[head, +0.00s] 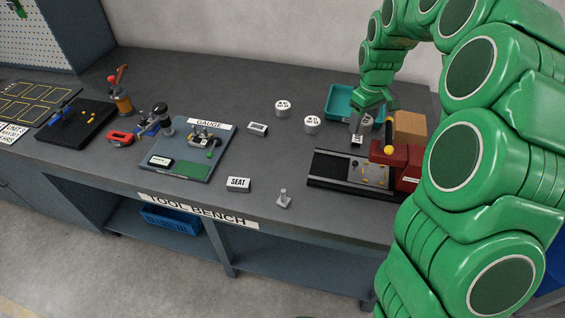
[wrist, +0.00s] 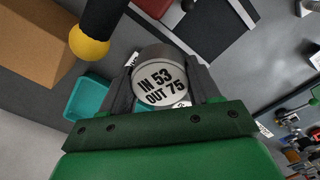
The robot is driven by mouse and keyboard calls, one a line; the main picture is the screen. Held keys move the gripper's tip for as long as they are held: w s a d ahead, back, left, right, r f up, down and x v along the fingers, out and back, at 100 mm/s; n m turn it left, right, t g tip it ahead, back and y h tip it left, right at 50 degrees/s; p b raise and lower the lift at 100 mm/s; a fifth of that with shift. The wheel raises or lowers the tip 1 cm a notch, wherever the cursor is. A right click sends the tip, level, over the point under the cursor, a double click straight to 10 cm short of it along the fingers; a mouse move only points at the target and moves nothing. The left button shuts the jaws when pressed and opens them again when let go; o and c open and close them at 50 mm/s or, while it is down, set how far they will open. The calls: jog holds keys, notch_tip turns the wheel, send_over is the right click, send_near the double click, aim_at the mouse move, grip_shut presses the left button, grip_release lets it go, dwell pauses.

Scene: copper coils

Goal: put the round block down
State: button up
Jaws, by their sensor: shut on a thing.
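My gripper (wrist: 165,85) is shut on a round grey block (wrist: 150,54) with a white face marked IN 53 OUT 75. Its two dark fingers lie on either side of the block in the wrist view. In the head view my gripper (head: 361,124) hangs over the right part of the bench, in front of the teal tray (head: 338,101) and just left of the red machine. The gap between the held block and whatever is below it cannot be judged. Two other round white-topped blocks (head: 283,109) (head: 312,123) stand on the bench to the left.
The red machine (head: 409,165) has a yellow lever ball (head: 388,150), close to my gripper. A cardboard box (head: 409,126) stands behind it. A gauge board (head: 218,147), a SEAT block (head: 238,184) and a small metal piece (head: 284,199) are further left. The middle of the bench has free room.

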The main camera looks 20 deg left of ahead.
jog(key=s+a+n, duration=0.7)
jog(key=s+n, duration=0.3)
jog(key=n, duration=0.2)
jog(key=s+a+n, duration=0.7)
jog(key=s+n, duration=0.3)
jog(key=n, duration=0.1)
jog(key=shift+a+r+n, duration=0.2)
jog(key=shift+a+n, duration=0.2)
send_near(282, 163)
jog(key=shift+s+d+f, duration=0.3)
jog(key=shift+s, duration=0.2)
jog(key=shift+s+d+f, duration=0.25)
jog(key=shift+s, duration=0.2)
jog(key=shift+w+a+f, duration=0.25)
jog(key=shift+w+f, duration=0.15)
jog(key=shift+f, duration=0.1)
jog(key=shift+w+a+f, duration=0.15)
jog(key=shift+w+f, duration=0.2)
jog(key=shift+f, duration=0.15)
jog(key=shift+w+a+f, duration=0.1)
jog(key=shift+w+f, duration=0.05)
jog(key=shift+f, duration=1.35)
